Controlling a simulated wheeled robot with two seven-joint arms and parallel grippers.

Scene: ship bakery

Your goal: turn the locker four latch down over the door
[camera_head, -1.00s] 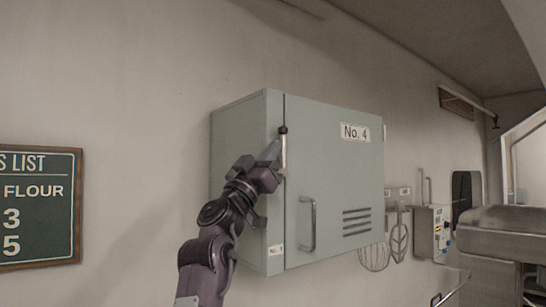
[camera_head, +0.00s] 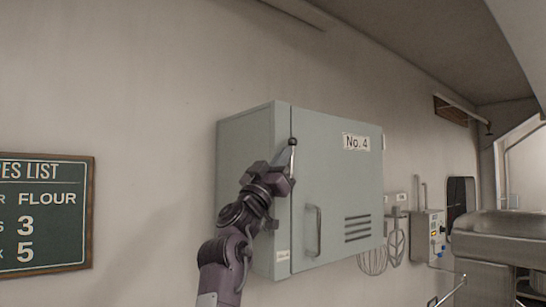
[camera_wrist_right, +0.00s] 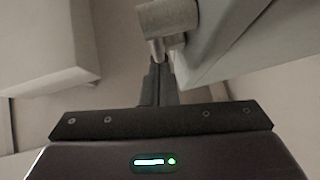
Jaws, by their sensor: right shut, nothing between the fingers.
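The grey-green locker four (camera_head: 245,190) hangs on the wall, marked "No. 4". Its door (camera_head: 335,180) looks shut, with a handle (camera_head: 318,230) at its lower left. The latch (camera_head: 292,154) is a pale, near-upright bar with a dark end at its top, at the door's left edge. In the right wrist view, a metal cylinder, which looks like part of the latch (camera_wrist_right: 168,20), is just past the fingertips. My right gripper (camera_head: 288,172) is shut and empty, beside the latch's lower part; I cannot tell if they touch. My left gripper is out of view.
A dark list board (camera_head: 45,215) hangs on the wall at left. Whisks (camera_head: 372,260), a control box (camera_head: 430,237) and a metal machine (camera_head: 505,225) are to the right of the locker. The wall between board and locker is bare.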

